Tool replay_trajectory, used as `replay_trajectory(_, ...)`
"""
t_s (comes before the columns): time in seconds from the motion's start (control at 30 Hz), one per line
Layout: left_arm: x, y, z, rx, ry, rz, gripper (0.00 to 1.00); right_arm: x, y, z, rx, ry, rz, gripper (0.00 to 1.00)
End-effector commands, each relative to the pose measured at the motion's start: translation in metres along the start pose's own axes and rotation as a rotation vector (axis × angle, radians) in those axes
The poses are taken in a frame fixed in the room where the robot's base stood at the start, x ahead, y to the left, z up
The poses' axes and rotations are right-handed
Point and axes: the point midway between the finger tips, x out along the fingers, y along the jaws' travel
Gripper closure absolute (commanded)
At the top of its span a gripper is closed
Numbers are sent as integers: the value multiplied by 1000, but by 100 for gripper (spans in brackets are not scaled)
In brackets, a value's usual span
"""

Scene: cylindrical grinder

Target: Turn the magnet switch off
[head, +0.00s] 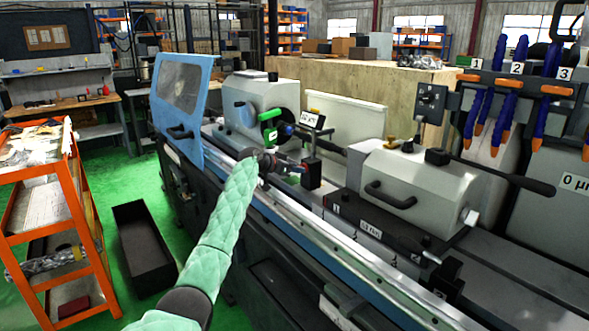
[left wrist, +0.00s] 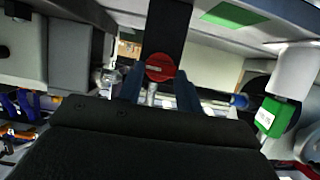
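In the left wrist view, a round red knob (left wrist: 160,67) sits on a dark upright block (left wrist: 168,25), with a small silver pin (left wrist: 152,92) below it. I take this as the magnet switch, though its label is unreadable. In the head view, the dark block with red on it (head: 311,174) stands on the grinder's table, just right of my left gripper (head: 285,163). The two fingers (left wrist: 160,90) are apart, one on each side of the knob's lower edge in the picture. I cannot tell whether they touch it. My right gripper is not in view.
The grinder's headstock (head: 262,97) with a green part (head: 270,115) is behind my left gripper. The tailstock (head: 415,185) with its black handle stands to the right. A blue door (head: 180,100) is open at left. An orange cart (head: 60,190) and black bin (head: 143,245) stand on the floor.

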Motion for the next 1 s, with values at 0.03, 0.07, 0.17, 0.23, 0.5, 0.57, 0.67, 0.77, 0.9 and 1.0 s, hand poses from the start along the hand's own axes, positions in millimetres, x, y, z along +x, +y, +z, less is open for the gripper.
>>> replay_trajectory(0.03,0,0,0,0,0,0,88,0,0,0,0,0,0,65)
replay_trajectory(0.07,0,0,0,-1,0,0,88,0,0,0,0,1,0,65)
replay_trajectory(0.17,0,0,0,-11,0,4,88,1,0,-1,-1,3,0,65)
replay_trajectory(0.23,0,-1,0,-27,1,10,88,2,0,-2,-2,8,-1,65)
replay_trajectory(0.5,1,-3,0,-162,2,68,88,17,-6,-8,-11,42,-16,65)
replay_trajectory(0.57,1,-3,1,-205,2,85,88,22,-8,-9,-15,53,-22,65)
replay_trajectory(0.67,1,-4,1,-276,1,115,88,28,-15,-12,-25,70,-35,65)
replay_trajectory(0.77,1,-6,1,-344,2,143,88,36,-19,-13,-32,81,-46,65)
replay_trajectory(0.9,1,-7,2,-430,3,178,88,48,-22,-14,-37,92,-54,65)
replay_trajectory(1.0,1,-8,2,-479,1,198,88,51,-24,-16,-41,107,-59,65)
